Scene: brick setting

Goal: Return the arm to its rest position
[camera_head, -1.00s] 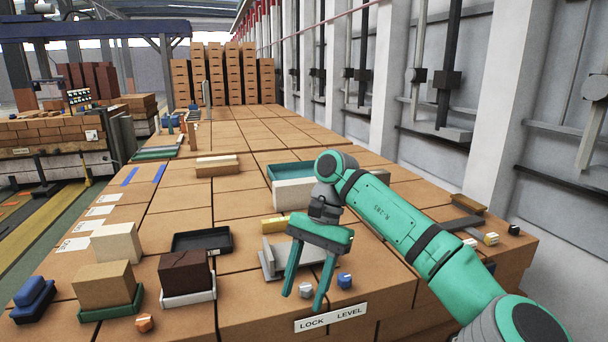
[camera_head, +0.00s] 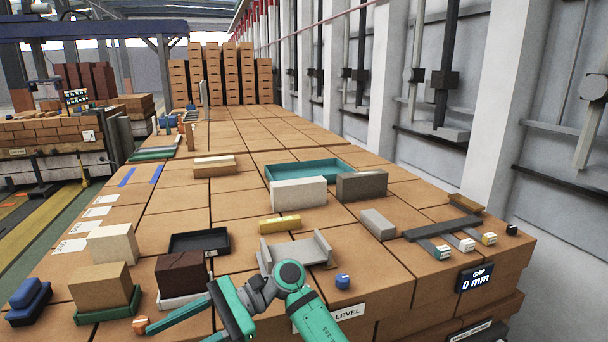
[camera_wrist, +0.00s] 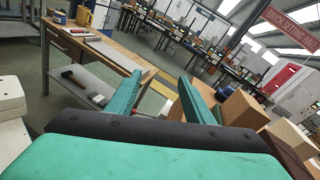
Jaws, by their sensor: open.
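My green arm reaches in from the bottom of the head view, bent low at the front of the brick surface (camera_head: 385,290). My gripper (camera_head: 178,320) points left with its fingers apart and nothing between them. In the head view it is in front of the dark brown brick (camera_head: 183,271) on a white tray and partly covers that tray. In the wrist view my gripper (camera_wrist: 160,92) shows two green fingers spread wide, with the floor and a workbench (camera_wrist: 105,52) beyond them.
The right front holds grey bars (camera_head: 440,229).

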